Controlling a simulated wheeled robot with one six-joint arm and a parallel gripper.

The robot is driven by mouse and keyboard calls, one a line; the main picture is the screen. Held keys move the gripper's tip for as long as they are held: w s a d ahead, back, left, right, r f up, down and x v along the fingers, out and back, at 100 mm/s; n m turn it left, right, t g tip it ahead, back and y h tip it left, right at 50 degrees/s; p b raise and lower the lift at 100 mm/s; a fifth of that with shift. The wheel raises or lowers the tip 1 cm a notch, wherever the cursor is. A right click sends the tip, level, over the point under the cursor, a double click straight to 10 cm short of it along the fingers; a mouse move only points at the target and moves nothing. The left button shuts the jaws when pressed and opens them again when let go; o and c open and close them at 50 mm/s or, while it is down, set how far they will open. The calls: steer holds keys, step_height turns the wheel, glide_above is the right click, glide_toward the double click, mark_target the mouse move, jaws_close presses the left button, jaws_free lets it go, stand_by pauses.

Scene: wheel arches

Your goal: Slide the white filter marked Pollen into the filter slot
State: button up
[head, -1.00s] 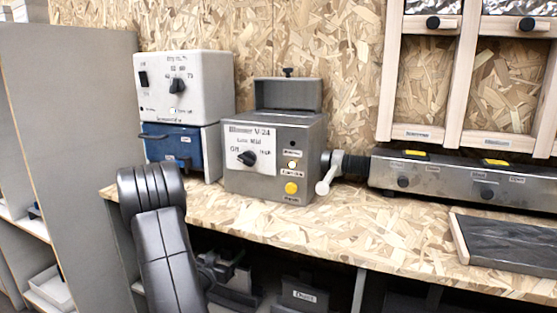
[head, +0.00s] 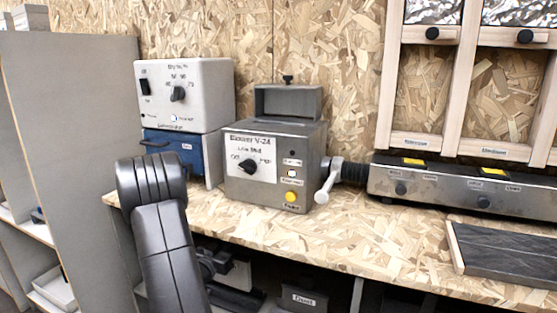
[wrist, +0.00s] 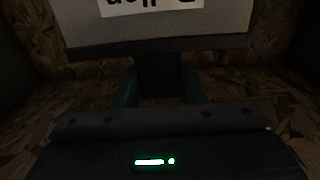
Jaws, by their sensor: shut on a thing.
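The white filter marked Pollen (wrist: 215,22) fills the top of the wrist view. Its label is upside down and partly cut off by the frame edge. A dark strip runs along its near edge, with a dark tab below. My gripper (wrist: 158,86) is shut on that tab, one finger on each side. In the head view my gripper (head: 212,266) is below the bench top, and a pale panel (head: 238,275), probably this filter, shows beside it. The grey Blower V-24 box (head: 275,165) stands on the bench with a raised lid-like part on top. I cannot make out the slot opening.
The bench top (head: 370,235) overhangs my gripper. A dark item labelled Dust (head: 303,299) sits under it to the right. A white control box (head: 185,93) stands on a blue unit left of the blower. A grey panel (head: 80,150) stands at left.

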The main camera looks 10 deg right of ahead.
steer(key=shift+r, duration=0.15)
steer(key=v, duration=1.6)
steer(key=shift+b, duration=0.4)
